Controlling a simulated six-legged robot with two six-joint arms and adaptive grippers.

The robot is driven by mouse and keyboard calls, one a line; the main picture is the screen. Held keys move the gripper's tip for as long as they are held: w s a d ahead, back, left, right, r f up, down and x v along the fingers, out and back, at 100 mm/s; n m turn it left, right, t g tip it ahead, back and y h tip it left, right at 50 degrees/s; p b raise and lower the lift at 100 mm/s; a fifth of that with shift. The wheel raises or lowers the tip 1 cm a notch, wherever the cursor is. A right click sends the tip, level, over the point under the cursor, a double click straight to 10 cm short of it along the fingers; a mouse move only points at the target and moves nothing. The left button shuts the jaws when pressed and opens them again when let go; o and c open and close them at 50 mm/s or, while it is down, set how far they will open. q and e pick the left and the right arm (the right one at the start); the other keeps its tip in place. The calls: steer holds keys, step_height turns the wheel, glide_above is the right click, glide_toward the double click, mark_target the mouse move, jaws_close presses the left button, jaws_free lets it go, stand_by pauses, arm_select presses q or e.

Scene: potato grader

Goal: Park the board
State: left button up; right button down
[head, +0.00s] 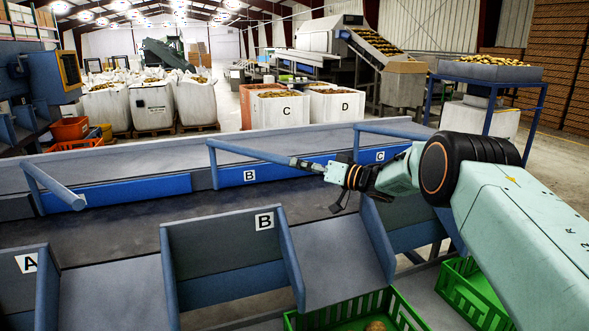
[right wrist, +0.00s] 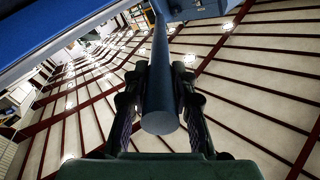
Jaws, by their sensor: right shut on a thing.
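A blue-grey bar (head: 250,152) rises at its left end from the far side of the belt, above the blue panel with label B (head: 232,175). My right gripper (head: 298,163) is shut on the right, free end of this bar. In the right wrist view the round bar (right wrist: 160,108) lies between the two fingers, its end face towards the camera. Similar bars stand by label C (head: 395,131) and at the left (head: 52,187); no gripper touches them. I cannot tell which part is the board. My left gripper is not in view.
The dark belt (head: 120,227) runs across in front. Near it stand chutes labelled A (head: 25,263) and B (head: 220,245). Green crates (head: 345,318) sit below at the right. White boxes C (head: 280,112) and D (head: 335,108) stand farther back.

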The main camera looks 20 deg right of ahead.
steer(key=shift+w+d+f, duration=0.1)
steer(key=shift+w+d, duration=0.05)
steer(key=shift+d+r, duration=0.2)
stand_by(0.3)
steer(key=c, duration=1.5)
jaws_free()
steer(key=o, duration=0.4)
steer(key=shift+w+f, duration=0.2)
steer(key=shift+w, duration=0.05)
steer(key=shift+s+r, duration=0.15)
steer(key=shift+s, duration=0.05)
steer(key=shift+s+d, duration=0.25)
steer(key=shift+d, duration=0.05)
steer(key=shift+v, duration=5.6)
